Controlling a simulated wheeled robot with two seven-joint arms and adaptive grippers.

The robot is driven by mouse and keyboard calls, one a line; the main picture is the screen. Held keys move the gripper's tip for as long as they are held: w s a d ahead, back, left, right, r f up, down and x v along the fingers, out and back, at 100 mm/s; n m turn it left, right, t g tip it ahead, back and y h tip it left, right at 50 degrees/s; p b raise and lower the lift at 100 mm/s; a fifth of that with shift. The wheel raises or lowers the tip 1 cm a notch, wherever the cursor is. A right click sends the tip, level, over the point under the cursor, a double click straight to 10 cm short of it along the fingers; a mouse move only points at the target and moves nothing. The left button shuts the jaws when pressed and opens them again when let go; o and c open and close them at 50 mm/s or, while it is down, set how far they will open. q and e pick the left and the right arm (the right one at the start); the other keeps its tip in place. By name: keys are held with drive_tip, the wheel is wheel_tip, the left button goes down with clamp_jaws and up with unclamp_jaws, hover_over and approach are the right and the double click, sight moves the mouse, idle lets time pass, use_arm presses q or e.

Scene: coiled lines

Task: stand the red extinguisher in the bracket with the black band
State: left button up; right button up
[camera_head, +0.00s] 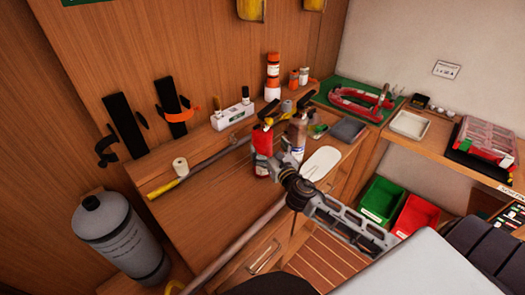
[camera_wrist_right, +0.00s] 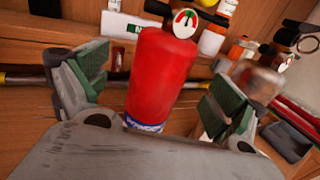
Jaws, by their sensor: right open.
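The red extinguisher (camera_head: 262,141) stands upright on the wooden worktop; its top is dark in the head view. In the right wrist view the extinguisher (camera_wrist_right: 163,75) shows a round gauge and a blue and white label low down. My right gripper (camera_head: 276,157) is at the extinguisher, with its open fingers either side of it. A gap shows between each finger and the red body. The bracket with the black band (camera_head: 106,150) is on the wood wall at left and looks empty. The bracket beside it has an orange band (camera_head: 184,115). My left gripper is not in view.
A pole with a yellow end (camera_head: 166,188) lies behind the extinguisher. A brown-topped bottle (camera_head: 298,131) stands close on its right. A cream roll (camera_head: 180,167) sits near the brackets. A grey cylinder (camera_head: 117,240) stands at lower left. The worktop's front left is clear.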

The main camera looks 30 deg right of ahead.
sight(267, 143)
drive_tip(key=shift+w, duration=0.6)
drive_tip(key=shift+w+d+p, duration=0.15)
drive_tip(key=shift+w+p, duration=0.05)
drive_tip(key=shift+w, duration=0.5)
drive_tip(key=shift+w+d+p, duration=0.15)
drive_tip(key=shift+w+p, duration=0.05)
drive_tip(key=shift+w, duration=1.65)
drive_tip(key=c, duration=2)
drive_tip(key=shift+r, duration=0.25)
clamp_jaws()
drive_tip(key=shift+w, duration=0.1)
drive_tip(key=shift+d, duration=0.1)
